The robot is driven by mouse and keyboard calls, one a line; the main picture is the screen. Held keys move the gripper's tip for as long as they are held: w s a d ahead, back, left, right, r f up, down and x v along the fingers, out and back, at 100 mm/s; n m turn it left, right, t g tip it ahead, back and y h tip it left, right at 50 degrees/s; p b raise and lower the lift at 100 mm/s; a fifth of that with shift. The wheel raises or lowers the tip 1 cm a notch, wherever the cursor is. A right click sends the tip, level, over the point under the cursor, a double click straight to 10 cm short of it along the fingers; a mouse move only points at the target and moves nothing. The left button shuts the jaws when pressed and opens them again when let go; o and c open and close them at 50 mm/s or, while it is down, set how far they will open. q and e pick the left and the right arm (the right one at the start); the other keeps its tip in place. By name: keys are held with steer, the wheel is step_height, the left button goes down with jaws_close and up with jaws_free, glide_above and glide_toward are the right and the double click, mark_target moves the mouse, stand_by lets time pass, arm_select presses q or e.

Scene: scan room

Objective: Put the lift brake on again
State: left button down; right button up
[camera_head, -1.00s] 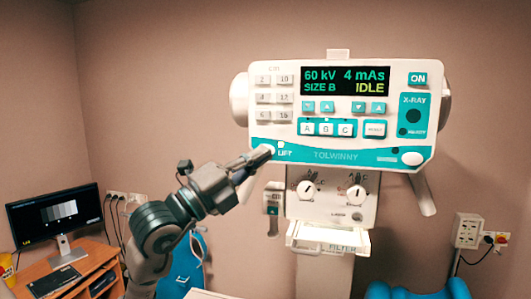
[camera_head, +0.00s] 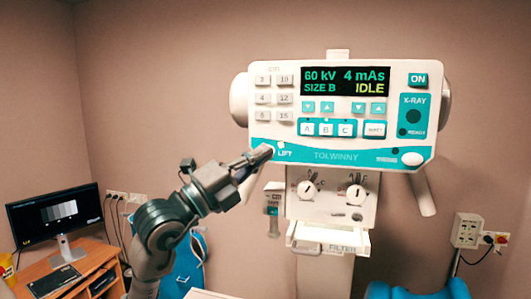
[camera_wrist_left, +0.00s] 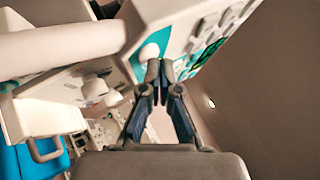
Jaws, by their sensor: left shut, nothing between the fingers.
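The X-ray control panel (camera_head: 340,75) is white with a teal strip along its lower edge. A LIFT label (camera_head: 285,154) sits at the left end of this strip, with a small white spot (camera_head: 281,145) just above it. My left gripper (camera_head: 264,151) is shut and empty, its tips at the strip just left of the label. In the wrist view the closed fingertips (camera_wrist_left: 153,68) point at a pale round knob (camera_wrist_left: 148,52) on the teal strip. I cannot tell whether they touch it. In the head view the gripper largely hides that spot. My right gripper is not in view.
A pale oval knob (camera_head: 412,159) sits at the strip's right end. The display (camera_head: 345,81) reads 60 kV, 4 mAs, SIZE B, IDLE. Two dials (camera_head: 331,190) and a filter tray (camera_head: 328,247) are below. A desk with a monitor (camera_head: 57,216) stands at left.

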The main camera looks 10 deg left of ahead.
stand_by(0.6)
arm_select(q)
steer(key=shift+s+f+b, duration=0.1)
steer(key=shift+s+b, duration=0.15)
steer(key=shift+b, duration=0.1)
steer(key=shift+s, duration=0.2)
steer(key=s+b, duration=0.4)
steer(key=s, duration=0.2)
stand_by(0.3)
